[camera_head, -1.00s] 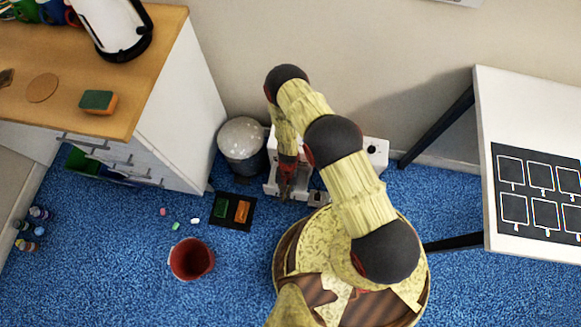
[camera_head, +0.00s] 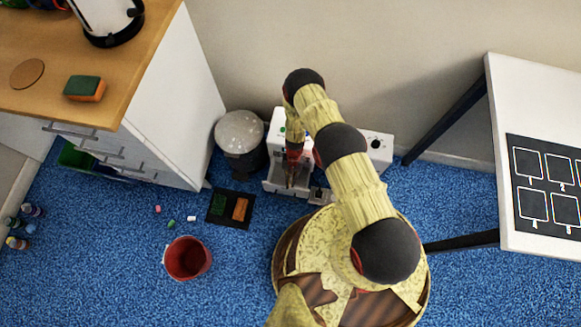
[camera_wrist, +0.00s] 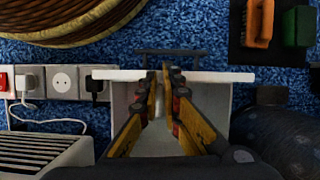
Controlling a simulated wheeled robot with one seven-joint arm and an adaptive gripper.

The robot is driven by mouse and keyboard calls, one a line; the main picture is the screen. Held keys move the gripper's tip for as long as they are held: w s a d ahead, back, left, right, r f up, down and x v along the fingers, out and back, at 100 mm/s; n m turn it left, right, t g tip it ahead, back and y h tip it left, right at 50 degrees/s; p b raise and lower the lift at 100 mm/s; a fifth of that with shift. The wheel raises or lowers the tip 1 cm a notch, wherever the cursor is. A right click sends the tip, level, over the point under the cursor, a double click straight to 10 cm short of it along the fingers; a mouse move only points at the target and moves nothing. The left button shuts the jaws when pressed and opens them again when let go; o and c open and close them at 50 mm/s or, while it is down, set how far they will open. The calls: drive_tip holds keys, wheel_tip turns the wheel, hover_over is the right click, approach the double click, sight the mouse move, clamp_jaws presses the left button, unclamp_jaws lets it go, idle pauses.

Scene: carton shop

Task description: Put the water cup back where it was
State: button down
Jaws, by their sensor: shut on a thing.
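My gripper (camera_head: 291,178) points down into the front recess of a white machine (camera_head: 274,187) on the floor by the wall. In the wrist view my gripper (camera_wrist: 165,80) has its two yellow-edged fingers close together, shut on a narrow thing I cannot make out. The machine's white walls (camera_wrist: 235,76) stand on both sides of the fingers. No water cup can be clearly told in either view; my arm and fingers hide part of the recess. A round brown coaster (camera_head: 27,74) lies bare on the wooden counter (camera_head: 40,103).
A grey bin (camera_head: 240,140) stands left of the machine. A black mat (camera_head: 229,222) with green and orange blocks and a red bucket (camera_head: 188,257) are on the blue carpet. A sponge (camera_head: 85,89) and white kettle (camera_head: 102,16) stand on the counter. A white table (camera_head: 500,185) is at right.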

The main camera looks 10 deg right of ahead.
drive_tip(key=shift+f, duration=0.2)
drive_tip(key=shift+f, duration=0.3)
drive_tip(key=c, duration=2)
unclamp_jaws()
drive_tip(key=shift+s+f, duration=0.15)
